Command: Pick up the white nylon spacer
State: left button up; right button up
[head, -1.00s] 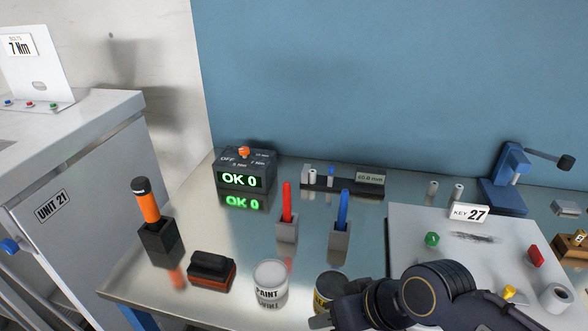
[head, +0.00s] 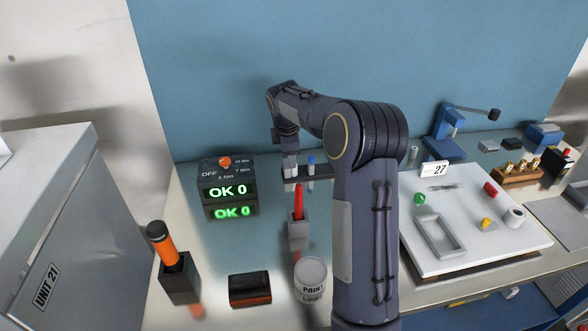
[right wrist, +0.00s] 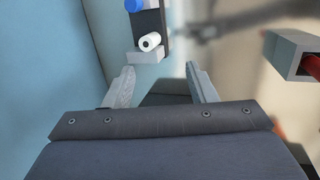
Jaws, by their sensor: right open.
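The white nylon spacer (right wrist: 150,42) is a short white cylinder with a dark hole in its end. It is at the near end of a dark rack (right wrist: 152,20) in the right wrist view, beside a blue piece (right wrist: 133,5). My right gripper (right wrist: 160,68) is open and empty, with the spacer just beyond its fingertips and slightly left of their middle. In the head view my right gripper (head: 290,166) points down at the left end of the rack (head: 320,173) and hides the spacer there. My left gripper is not in view.
A red marker stands in a grey holder (head: 298,232) in front of the rack. The OK 0 display box (head: 228,188) is to the left. A paint can (head: 311,277) stands nearer. A white board (head: 480,248) with small parts lies right of my arm.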

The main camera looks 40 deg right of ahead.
jog(key=shift+n, duration=0.4)
jog(key=x, duration=0.2)
jog(key=d+p+x, duration=0.1)
jog(key=x, duration=0.2)
jog(key=w+p+x, duration=0.1)
jog(key=x, duration=0.2)
jog(key=shift+w+d+r, duration=0.1)
jog(key=shift+d+r, duration=0.1)
jog(key=shift+r, duration=0.1)
jog(key=shift+w+d+f, duration=0.1)
jog(key=shift+f, duration=0.4)
grip_shut()
